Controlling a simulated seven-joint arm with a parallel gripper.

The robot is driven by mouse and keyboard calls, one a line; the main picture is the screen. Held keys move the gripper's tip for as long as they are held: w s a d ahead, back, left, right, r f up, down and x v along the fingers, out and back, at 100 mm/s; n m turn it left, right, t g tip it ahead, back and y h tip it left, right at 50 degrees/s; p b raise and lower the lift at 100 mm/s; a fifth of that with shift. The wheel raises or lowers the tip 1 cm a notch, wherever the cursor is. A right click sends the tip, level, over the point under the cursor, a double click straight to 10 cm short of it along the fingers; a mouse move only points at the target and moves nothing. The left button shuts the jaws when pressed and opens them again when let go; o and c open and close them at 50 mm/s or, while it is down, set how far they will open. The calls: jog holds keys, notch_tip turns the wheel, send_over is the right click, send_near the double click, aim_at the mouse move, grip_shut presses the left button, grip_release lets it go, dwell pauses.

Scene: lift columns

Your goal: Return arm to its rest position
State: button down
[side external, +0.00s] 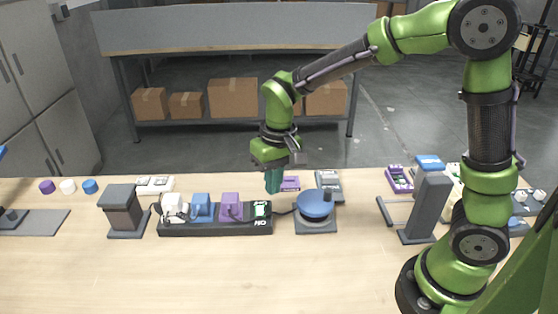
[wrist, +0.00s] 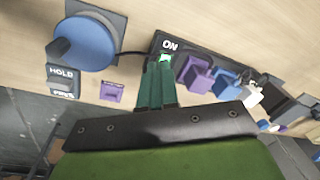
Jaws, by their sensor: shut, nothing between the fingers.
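My gripper (side external: 273,183) hangs fingers-down above the right end of a black power strip (side external: 200,230). In the wrist view the green fingers (wrist: 160,72) are together with nothing between them, and their tips lie close to a lit green switch (wrist: 166,57) beside the word ON. I cannot tell whether they touch it. White, blue (side external: 203,208) and purple (side external: 231,207) plugs sit in the strip. The arm reaches out from its base at the right.
A blue round knob (side external: 314,204) on a grey plate stands right of the strip. Two dark grey columns, left (side external: 121,210) and right (side external: 427,205), stand on the table. Small coloured pieces (side external: 68,186) lie at the far left. The table's front is clear.

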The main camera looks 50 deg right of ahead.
jog(key=s+d+r+t, duration=0.2)
jog(key=s+r+t, duration=0.1)
jog(key=s+r, duration=0.2)
jog(key=s+d+r+m+t+y, duration=0.1)
jog(key=s+d+r+t, duration=0.2)
jog(key=s+r, duration=0.3)
jog(key=s, duration=0.2)
jog(key=shift+s+r+t, duration=0.15)
jog(key=shift+s+t, duration=0.15)
jog(key=shift+s, duration=0.1)
